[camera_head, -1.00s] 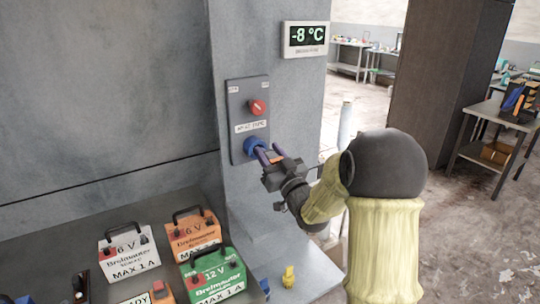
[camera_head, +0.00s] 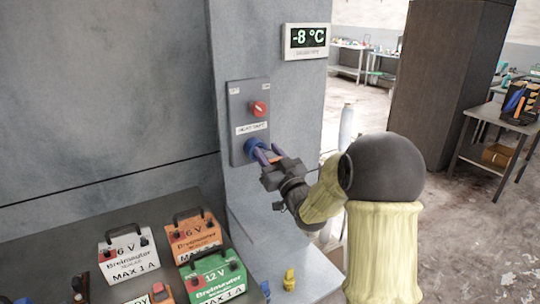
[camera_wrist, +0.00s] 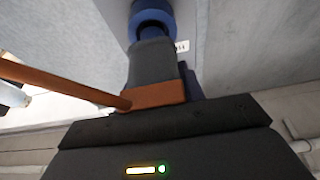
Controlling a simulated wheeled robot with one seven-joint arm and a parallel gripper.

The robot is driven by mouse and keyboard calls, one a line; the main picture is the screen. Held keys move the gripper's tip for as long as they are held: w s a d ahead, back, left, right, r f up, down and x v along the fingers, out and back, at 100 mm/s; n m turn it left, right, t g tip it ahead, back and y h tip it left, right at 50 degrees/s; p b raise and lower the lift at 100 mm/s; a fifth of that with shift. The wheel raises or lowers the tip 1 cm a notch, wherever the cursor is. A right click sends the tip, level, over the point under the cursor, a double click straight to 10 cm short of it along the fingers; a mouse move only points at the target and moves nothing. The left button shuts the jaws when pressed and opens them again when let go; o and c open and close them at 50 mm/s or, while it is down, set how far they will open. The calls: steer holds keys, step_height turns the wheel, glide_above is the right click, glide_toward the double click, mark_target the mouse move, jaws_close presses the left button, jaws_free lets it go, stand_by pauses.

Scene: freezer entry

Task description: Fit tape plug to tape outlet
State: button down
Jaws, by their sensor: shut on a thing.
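The tape outlet is a round blue socket (camera_head: 255,148) at the bottom of a grey wall panel (camera_head: 237,128). My gripper (camera_head: 268,156) is right in front of it. In the wrist view my gripper is shut on a plug (camera_wrist: 153,65) with a dark grey body and an orange-brown rear part. An orange-brown cable (camera_wrist: 60,82) runs off to the left. The plug's front end meets the blue socket (camera_wrist: 152,18) in line with it; I cannot tell how deep it sits. In the head view the plug is mostly hidden by the fingers.
A red rotary knob (camera_head: 259,109) sits on the panel above the socket. A display reading -8 °C (camera_head: 306,40) hangs higher up. White (camera_head: 128,256), orange (camera_head: 193,238) and green (camera_head: 213,279) battery boxes stand on the bench at lower left. A small yellow object (camera_head: 289,279) is on the ledge.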

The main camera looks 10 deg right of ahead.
mark_target(262, 150)
steer(key=shift+w+a, duration=0.3)
steer(key=shift+w, duration=0.65)
steer(key=shift+w+a, duration=0.3)
steer(key=shift+w, duration=0.6)
steer(key=c, duration=0.8)
jaws_free()
steer(key=shift+s+d+f+b, duration=0.15)
steer(key=shift+s+f+b, duration=0.15)
steer(key=shift+s+b, duration=0.2)
steer(key=b+v, duration=0.4)
steer(key=v, duration=1.2)
steer(key=shift+s, duration=0.15)
steer(key=shift+r, duration=0.15)
